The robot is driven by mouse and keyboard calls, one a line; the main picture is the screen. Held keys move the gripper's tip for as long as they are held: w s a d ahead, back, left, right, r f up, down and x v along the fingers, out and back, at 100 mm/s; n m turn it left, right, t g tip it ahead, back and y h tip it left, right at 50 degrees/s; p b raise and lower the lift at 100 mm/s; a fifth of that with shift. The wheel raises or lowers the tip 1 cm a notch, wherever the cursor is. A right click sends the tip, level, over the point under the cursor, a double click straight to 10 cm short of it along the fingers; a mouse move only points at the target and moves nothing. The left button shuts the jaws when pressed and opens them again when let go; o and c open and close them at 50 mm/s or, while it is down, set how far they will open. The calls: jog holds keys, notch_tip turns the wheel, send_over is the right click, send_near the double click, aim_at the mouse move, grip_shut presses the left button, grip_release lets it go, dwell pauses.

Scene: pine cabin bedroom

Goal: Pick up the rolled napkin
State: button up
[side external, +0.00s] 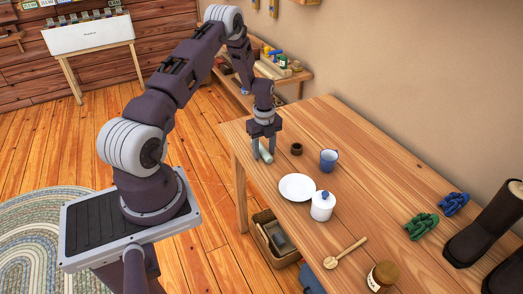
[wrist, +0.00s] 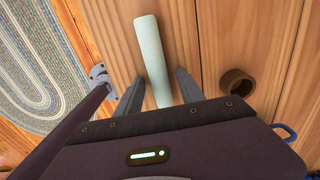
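The rolled napkin is a pale green roll (side external: 265,153) on the wooden table, near its far left end. It also shows in the wrist view (wrist: 152,55), lying lengthwise between the two fingers. My gripper (side external: 263,152) is low over the table and points down, with a finger on either side of the roll. In the wrist view my gripper (wrist: 160,76) is open, with narrow gaps between the fingers and the napkin. How far down the fingers reach beside the roll is hard to tell.
A dark brown ring (side external: 296,149) stands close to the right of my gripper, with a blue mug (side external: 329,160) beyond it. The table's left edge is close to the napkin.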

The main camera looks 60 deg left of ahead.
grip_shut()
